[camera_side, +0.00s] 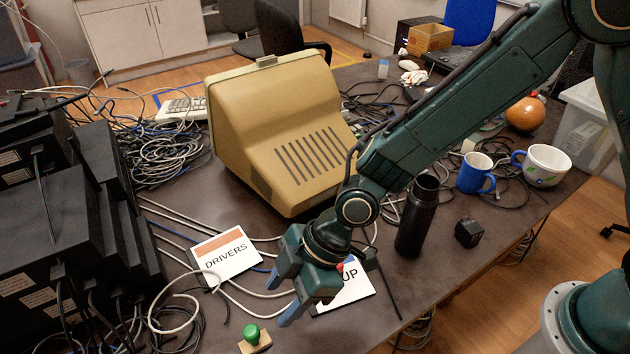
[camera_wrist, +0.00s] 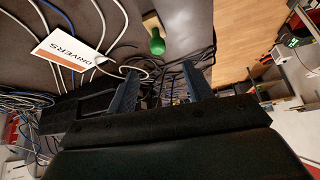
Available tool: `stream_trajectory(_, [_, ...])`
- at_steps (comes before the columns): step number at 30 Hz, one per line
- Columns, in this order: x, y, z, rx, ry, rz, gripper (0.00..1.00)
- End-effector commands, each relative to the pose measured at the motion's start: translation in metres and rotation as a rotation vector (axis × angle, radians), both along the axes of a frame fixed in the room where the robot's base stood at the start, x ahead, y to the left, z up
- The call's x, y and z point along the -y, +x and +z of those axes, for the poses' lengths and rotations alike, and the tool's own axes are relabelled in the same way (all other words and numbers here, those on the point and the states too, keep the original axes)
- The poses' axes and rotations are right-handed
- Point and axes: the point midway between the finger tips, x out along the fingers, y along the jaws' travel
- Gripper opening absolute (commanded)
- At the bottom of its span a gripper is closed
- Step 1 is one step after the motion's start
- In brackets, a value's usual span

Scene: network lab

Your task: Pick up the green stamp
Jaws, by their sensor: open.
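The green stamp (camera_side: 252,336) has a round green knob on a pale wooden base. It stands on the table near the front edge in the side view. It also shows in the wrist view (camera_wrist: 157,43), at the top middle, beyond the fingertips. My gripper (camera_side: 285,298) is to the right of the stamp and above the table, apart from it. In the wrist view its two blue fingers (camera_wrist: 160,80) are spread with nothing held between them.
A DRIVERS card (camera_side: 225,255) and a partly hidden card ending in UP (camera_side: 352,285) lie nearby. Loose cables (camera_side: 180,310) run left of the stamp, beside stacked black boxes (camera_side: 60,235). A beige monitor (camera_side: 275,140), black bottle (camera_side: 416,218) and blue mug (camera_side: 474,173) stand farther back.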

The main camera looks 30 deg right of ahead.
Motion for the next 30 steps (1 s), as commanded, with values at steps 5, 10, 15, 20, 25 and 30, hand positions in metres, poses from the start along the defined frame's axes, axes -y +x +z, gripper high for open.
stream_trajectory(5, [-0.001, 0.000, -0.001, 0.001, 0.000, 0.001, 0.51])
stream_trajectory(10, [-0.006, 0.001, -0.009, -0.001, -0.001, 0.001, 0.51])
stream_trajectory(15, [-0.015, 0.002, -0.024, -0.002, -0.002, 0.001, 0.51])
stream_trajectory(20, [-0.025, 0.005, -0.040, -0.001, -0.001, 0.002, 0.51])
stream_trajectory(25, [-0.035, 0.007, -0.056, -0.001, -0.001, 0.001, 0.51])
stream_trajectory(30, [-0.043, 0.009, -0.068, -0.001, -0.001, -0.001, 0.51])
